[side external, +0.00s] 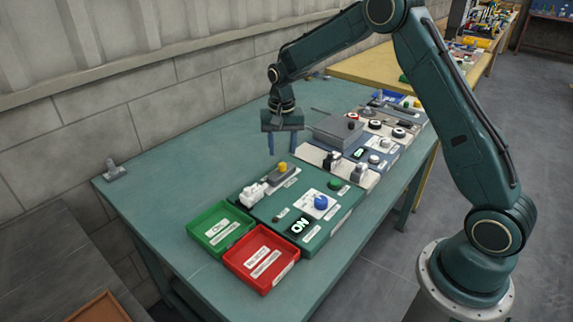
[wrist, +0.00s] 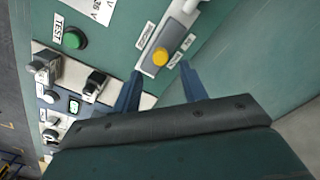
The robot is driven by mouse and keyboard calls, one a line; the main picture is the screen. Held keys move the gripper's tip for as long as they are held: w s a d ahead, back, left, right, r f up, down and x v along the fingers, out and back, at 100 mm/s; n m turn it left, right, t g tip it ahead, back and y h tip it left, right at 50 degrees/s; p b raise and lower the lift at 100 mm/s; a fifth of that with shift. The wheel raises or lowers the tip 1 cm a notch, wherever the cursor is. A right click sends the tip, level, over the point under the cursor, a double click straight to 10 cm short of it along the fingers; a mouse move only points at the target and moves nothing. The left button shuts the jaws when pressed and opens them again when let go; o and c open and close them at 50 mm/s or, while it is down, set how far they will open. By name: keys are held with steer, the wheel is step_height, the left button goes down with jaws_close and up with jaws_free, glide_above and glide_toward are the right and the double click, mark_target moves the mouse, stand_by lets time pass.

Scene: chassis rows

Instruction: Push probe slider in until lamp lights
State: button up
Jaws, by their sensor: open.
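The probe slider appears to be the yellow knob (side external: 283,167) on a grey track (side external: 287,178) on the near green panel. In the wrist view the yellow knob (wrist: 160,57) sits at one end of its grey track, between small labels too blurred to read surely. My gripper (side external: 283,151) is open, pointing down above the knob; in the wrist view its fingertips (wrist: 161,71) lie on either side of the knob with nothing between them. A small dark reddish dot (side external: 277,218) on the panel may be the lamp; it looks unlit. A black display (side external: 300,226) reads ON.
A white fitting (side external: 253,195) stands beside the track. The panel also has a blue knob (side external: 320,202) and a green TEST button (wrist: 75,39). Green (side external: 220,228) and red (side external: 262,260) trays stand in front.

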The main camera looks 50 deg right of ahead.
mark_target(282, 164)
steer(key=shift+f, duration=2.7)
steer(key=shift+c, duration=0.4)
jaws_close()
steer(key=shift+a, duration=0.1)
